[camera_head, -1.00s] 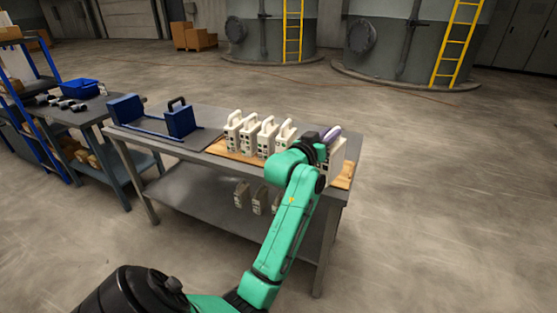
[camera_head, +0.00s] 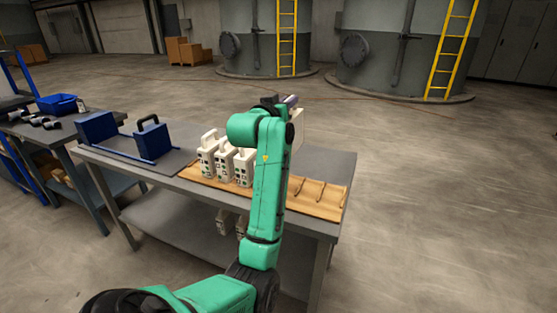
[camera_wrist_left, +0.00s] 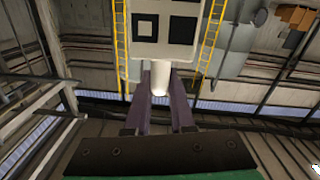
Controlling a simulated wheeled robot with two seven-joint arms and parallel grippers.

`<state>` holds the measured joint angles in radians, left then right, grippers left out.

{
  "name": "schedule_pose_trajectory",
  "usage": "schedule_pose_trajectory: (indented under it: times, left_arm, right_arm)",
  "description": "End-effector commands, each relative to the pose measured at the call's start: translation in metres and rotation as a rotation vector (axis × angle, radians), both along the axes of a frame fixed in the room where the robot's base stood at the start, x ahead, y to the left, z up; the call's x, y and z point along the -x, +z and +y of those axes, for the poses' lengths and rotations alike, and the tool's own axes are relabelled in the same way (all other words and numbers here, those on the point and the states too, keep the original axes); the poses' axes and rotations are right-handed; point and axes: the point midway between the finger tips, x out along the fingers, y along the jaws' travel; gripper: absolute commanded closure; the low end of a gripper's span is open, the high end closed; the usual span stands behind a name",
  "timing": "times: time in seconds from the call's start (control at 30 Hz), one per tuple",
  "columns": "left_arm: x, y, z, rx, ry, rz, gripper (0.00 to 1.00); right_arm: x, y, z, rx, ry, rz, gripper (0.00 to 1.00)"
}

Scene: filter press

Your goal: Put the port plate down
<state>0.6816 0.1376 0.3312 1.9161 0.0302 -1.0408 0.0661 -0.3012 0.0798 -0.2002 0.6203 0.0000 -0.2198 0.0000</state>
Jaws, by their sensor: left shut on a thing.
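My left gripper (camera_head: 287,101) is shut on the handle of a white plate (camera_head: 298,128), taken to be the port plate. In the head view my arm hides most of it; a pale strip shows right of the arm, above the table. In the left wrist view the gripper's purple fingers (camera_wrist_left: 160,98) close around the plate's white handle. The plate's face (camera_wrist_left: 165,28) there shows dark squares. On the table, a wooden rack (camera_head: 318,208) has empty slots with wire dividers at its right. White plates (camera_head: 208,158) stand upright at its left. My right gripper is out of view.
A blue press frame has a fixed block (camera_head: 97,130) and a block with a black handle (camera_head: 153,141) at the table's left. A side bench with a blue bin (camera_head: 57,103) stands further left. The floor right of the table is clear.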

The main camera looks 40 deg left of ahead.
Motion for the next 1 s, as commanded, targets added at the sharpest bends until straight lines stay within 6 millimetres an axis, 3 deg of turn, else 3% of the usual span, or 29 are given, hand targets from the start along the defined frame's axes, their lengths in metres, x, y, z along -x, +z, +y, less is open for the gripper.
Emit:
schedule_pose_trajectory:
  times: [0.1,0.3,0.67,0.87,0.9,0.97,1.0]
  left_arm:
    - [0.0,-0.038,-0.001,0.003,-0.001,0.003,1.0]
    - [0.001,-0.094,0.0,0.002,0.001,0.0,1.0]
    - [0.001,-0.149,0.0,0.0,0.001,-0.001,1.0]
    - [0.0,-0.153,0.0,-0.001,0.001,-0.003,1.0]
    - [0.0,-0.154,0.0,0.0,0.0,0.0,0.75]
    - [0.0,-0.154,0.0,0.0,0.0,0.0,0.52]
    - [0.0,-0.154,0.0,0.0,0.0,0.0,0.48]
  right_arm:
    - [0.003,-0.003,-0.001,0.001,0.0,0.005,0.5]
    - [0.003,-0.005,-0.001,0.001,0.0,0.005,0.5]
    - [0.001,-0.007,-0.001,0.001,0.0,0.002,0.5]
    - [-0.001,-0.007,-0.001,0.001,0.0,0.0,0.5]
    - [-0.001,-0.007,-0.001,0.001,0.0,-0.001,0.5]
    - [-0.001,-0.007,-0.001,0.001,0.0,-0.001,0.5]
    - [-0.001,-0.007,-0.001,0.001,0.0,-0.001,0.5]
